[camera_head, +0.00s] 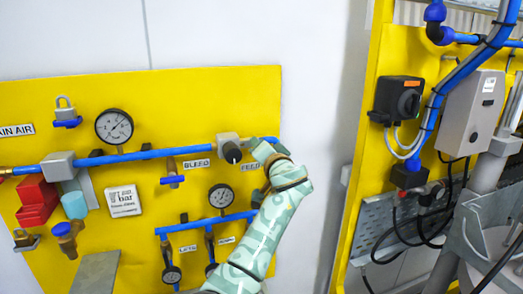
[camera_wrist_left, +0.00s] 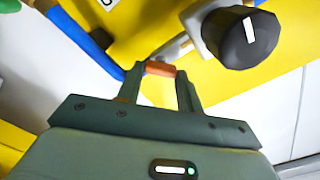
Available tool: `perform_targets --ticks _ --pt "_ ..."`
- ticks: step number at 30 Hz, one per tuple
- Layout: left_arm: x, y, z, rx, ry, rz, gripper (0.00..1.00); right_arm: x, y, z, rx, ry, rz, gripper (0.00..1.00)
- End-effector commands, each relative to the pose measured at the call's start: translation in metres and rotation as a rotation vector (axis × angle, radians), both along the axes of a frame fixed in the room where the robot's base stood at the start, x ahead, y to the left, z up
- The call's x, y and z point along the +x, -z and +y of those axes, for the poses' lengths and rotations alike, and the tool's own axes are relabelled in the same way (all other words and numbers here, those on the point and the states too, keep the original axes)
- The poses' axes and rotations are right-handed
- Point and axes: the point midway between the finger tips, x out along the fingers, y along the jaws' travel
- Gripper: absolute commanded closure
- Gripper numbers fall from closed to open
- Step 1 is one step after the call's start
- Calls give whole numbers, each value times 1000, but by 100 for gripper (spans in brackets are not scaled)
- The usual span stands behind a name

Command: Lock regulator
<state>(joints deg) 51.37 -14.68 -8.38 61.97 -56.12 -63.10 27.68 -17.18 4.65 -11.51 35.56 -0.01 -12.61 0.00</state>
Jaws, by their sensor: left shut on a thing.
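My left gripper (camera_head: 264,150) is just right of the regulator. In the left wrist view my left gripper (camera_wrist_left: 160,72) is shut on a small orange piece (camera_wrist_left: 160,68), beside a grey bar close to the knob. Whether the piece is fixed to the regulator I cannot tell. My right gripper is not in view.
A second yellow frame (camera_head: 370,130) with a switch box (camera_head: 398,100) stands at right.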

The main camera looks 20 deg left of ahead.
Motion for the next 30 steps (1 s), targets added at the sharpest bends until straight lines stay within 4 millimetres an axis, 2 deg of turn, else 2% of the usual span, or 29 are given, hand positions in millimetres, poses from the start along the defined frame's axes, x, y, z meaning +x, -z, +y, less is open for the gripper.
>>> perform_targets --ticks 18,30 --pt "1 0 -1 451 0 303 86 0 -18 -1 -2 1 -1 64" --pt "1 2 -1 597 0 401 86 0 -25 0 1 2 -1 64"
